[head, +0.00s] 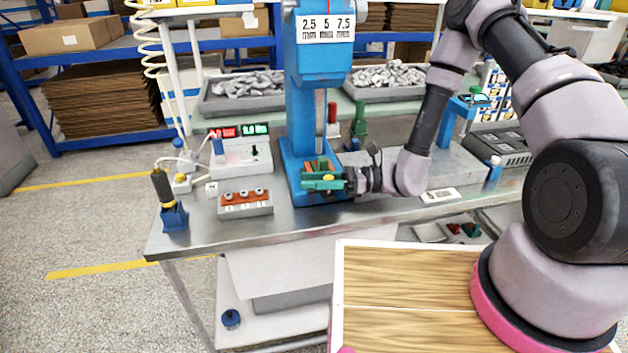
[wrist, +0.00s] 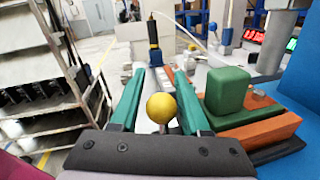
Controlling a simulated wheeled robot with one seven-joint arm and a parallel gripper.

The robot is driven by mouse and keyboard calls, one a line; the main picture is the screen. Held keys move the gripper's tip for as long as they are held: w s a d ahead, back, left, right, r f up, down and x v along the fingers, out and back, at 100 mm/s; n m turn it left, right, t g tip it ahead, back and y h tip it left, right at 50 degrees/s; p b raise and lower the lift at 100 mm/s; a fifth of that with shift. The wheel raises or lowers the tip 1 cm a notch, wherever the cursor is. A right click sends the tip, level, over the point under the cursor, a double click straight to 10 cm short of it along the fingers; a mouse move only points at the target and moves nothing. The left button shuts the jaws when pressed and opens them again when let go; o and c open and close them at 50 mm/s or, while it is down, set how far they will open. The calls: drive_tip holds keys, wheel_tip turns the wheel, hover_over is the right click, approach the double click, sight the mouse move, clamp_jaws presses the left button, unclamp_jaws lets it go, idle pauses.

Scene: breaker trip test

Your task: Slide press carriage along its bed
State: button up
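The blue press (head: 305,100) stands on the metal bench, with an orange bed at its foot (head: 309,164). In the wrist view the press carriage is a green block (wrist: 228,90) on the orange bed (wrist: 262,128), right of my fingers. A yellow ball knob (wrist: 161,108) sits between my green fingers; its link to the carriage is hidden. My gripper (wrist: 159,78) is open around the knob, with small gaps seeming to show on both sides. In the head view my gripper (head: 323,182) is at the press's foot, covering part of the bed and carriage.
Left of the press are an orange-topped block with several knobs (head: 245,200), a box with red and green displays (head: 240,150) and a blue stand with a black-and-yellow handle (head: 169,208). Grey trays of metal parts (head: 243,92) lie behind. The bench front edge is close.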

drive_tip(key=w+d, duration=0.1)
drive_tip(key=d, duration=0.9)
drive_tip(key=shift+w+d, duration=0.15)
drive_tip(key=shift+d, duration=0.25)
